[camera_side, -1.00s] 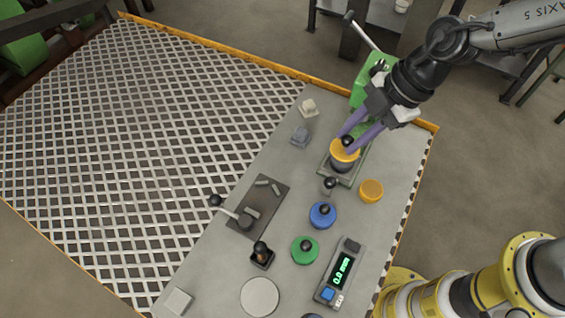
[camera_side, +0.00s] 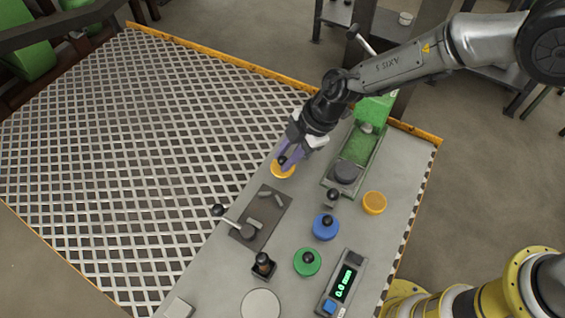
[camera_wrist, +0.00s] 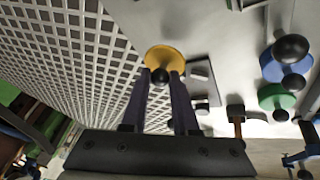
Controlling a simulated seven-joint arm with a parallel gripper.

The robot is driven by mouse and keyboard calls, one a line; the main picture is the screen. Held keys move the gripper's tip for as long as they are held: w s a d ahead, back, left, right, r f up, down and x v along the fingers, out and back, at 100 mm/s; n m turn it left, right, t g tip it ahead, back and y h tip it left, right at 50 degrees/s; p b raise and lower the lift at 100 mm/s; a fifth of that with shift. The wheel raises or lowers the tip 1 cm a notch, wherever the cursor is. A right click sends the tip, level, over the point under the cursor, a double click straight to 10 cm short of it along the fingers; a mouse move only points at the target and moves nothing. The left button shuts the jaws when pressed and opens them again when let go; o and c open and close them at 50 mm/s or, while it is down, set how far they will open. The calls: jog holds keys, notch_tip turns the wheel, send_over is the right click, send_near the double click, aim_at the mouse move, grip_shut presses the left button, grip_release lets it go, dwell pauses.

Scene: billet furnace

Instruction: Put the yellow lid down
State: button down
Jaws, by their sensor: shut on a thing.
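The yellow lid (camera_side: 283,172) is a round disc with a black ball knob. My gripper (camera_side: 284,159) is shut on this knob, near the table's left edge beside the grating. In the wrist view the lid (camera_wrist: 165,55) shows just beyond the fingertips (camera_wrist: 161,76), with the knob between them. I cannot tell whether the lid touches the table or hangs just above it.
A dark grey round piece (camera_side: 345,173) sits in the green-floored fixture (camera_side: 330,186) to the right. A dark plate (camera_side: 269,226) with a lever lies below the gripper.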

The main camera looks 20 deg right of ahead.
jog(key=shift+w+a+f, duration=0.2)
jog(key=shift+f, duration=0.2)
jog(key=shift+w+f, duration=0.1)
jog(key=shift+f, duration=1.5)
jog(key=shift+f, duration=0.2)
jog(key=c, duration=0.7)
grip_release()
jog(key=shift+r, duration=0.15)
jog(key=shift+r, duration=0.3)
jog(key=v, duration=1.1)
jog(key=shift+d+r, duration=0.15)
jog(key=shift+r, duration=0.05)
